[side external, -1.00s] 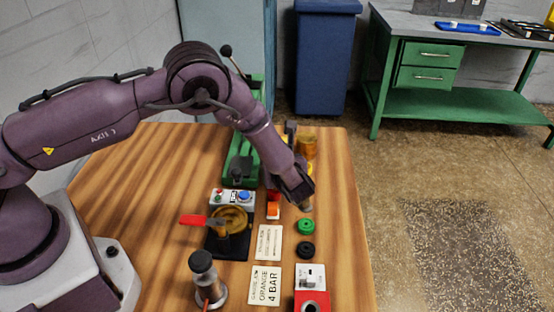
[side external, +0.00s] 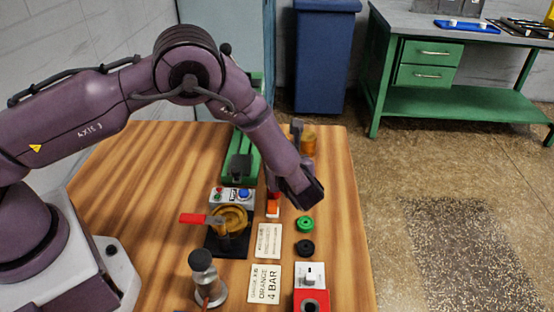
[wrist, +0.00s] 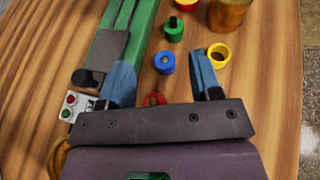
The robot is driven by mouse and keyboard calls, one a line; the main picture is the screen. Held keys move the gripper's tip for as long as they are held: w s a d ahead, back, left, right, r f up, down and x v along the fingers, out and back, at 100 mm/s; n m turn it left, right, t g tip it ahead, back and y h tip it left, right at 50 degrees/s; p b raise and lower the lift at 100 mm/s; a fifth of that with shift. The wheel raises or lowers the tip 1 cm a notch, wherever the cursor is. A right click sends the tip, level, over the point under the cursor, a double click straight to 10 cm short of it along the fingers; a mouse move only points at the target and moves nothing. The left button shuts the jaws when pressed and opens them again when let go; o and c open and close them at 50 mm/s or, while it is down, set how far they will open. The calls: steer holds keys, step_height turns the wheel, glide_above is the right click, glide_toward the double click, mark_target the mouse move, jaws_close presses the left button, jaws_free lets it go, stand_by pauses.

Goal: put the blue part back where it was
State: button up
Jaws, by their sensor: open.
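I cannot tell how far above the table the fingertips are. Nothing is seen held. In the side view my gripper (side external: 306,192) is over the right part of the table, and the blue part is hidden there.
Near the blue part are a green part (wrist: 174,30), a yellow ring (wrist: 218,55) and a red part (wrist: 153,99). An amber cylinder (wrist: 230,12) stands behind. A green machine (side external: 239,160) is to the left. Green (side external: 305,224) and black (side external: 304,248) rings lie in front.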

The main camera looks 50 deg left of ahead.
steer(key=v, duration=0.8)
steer(key=s+a+r+n+g+h, duration=0.25)
steer(key=a+r+n, duration=0.2)
steer(key=r, duration=0.35)
steer(key=s+a+r+n+g+h, duration=0.2)
steer(key=s+a+r+n, duration=0.2)
steer(key=r+n, duration=0.3)
steer(key=s+a+r+n+t+h, duration=0.1)
steer(key=s+r+n+h, duration=0.3)
steer(key=s, duration=0.5)
steer(key=s+r+n+t+h, duration=0.3)
steer(key=s+r+n, duration=0.4)
steer(key=s+n, duration=0.1)
steer(key=shift+s+a+h, duration=0.35)
steer(key=shift+s, duration=0.2)
